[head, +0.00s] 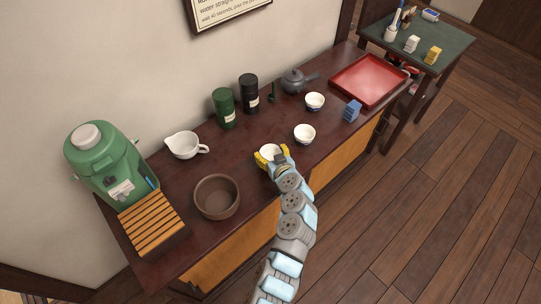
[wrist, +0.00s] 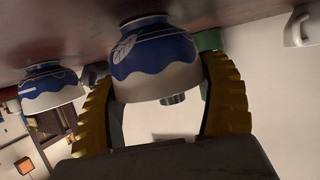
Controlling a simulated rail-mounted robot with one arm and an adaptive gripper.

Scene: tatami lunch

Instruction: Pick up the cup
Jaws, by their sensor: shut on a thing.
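The cup (head: 269,150) is small and white inside, near the front edge of the dark counter in the head view. In the wrist view the cup (wrist: 150,55) shows a blue wavy band with a white leaf mark; the picture is upside down, with the counter at the top. My gripper (head: 272,157) is shut on this cup, one yellow ribbed finger on each side. The cup's foot is at or very close to the counter; I cannot tell whether it touches. Two similar cups stand on the counter, one nearer (head: 305,134) and one farther (head: 315,102).
A brown bowl (head: 217,197), a white pitcher (head: 186,145), a green canister (head: 223,107) and a black canister (head: 249,92) stand around my gripper. A blue block (head: 352,110), a teapot (head: 294,81) and a red tray (head: 369,80) are farther along. A green dispenser (head: 105,160) stands at left.

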